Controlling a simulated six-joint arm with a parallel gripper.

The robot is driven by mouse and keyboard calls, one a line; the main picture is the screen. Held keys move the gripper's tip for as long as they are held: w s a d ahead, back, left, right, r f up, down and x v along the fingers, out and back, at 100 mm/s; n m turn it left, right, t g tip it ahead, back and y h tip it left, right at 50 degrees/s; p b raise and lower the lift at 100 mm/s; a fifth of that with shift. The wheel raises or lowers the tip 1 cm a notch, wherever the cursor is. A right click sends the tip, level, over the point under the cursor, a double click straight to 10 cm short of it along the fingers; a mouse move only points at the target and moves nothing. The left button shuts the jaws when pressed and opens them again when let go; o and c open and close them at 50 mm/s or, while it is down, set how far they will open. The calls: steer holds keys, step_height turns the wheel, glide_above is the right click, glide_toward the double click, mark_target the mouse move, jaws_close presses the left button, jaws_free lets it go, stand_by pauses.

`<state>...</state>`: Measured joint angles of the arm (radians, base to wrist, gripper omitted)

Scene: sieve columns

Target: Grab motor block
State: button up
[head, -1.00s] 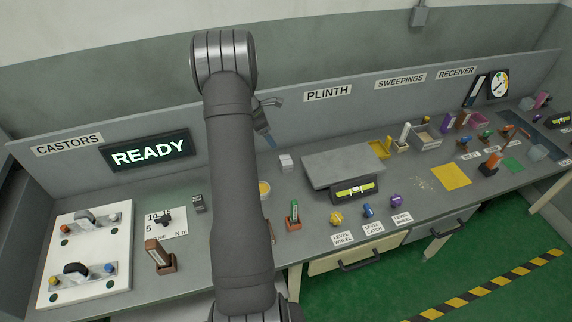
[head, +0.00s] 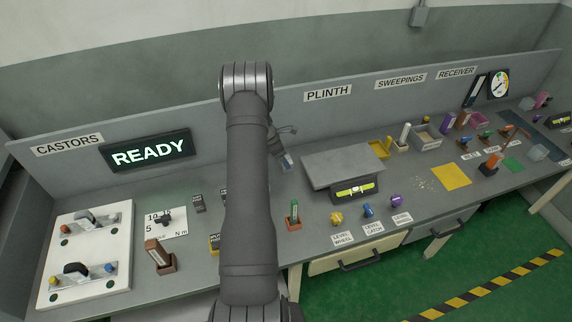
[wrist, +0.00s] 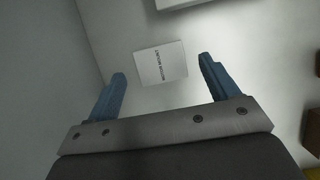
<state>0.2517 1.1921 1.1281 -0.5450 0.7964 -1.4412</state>
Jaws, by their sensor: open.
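In the head view my gripper (head: 288,160) is to the right of my arm, above the bench and left of the plinth. There the fingers cover most of the block's place, so I cannot tell its outline.
The grey plinth (head: 345,163) stands close to the right of my gripper, with a level display (head: 355,190) at its front. A small green-topped piece (head: 294,213) stands nearer the bench's front edge. The back panel (head: 300,120) rises behind.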

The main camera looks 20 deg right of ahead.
steer(key=x, duration=0.3)
steer(key=shift+d+f, duration=0.15)
steer(key=shift+f, duration=0.1)
steer(key=c, duration=1.3)
steer(key=shift+r, duration=0.1)
steer(key=shift+c, duration=0.4)
steer(key=shift+r, duration=0.1)
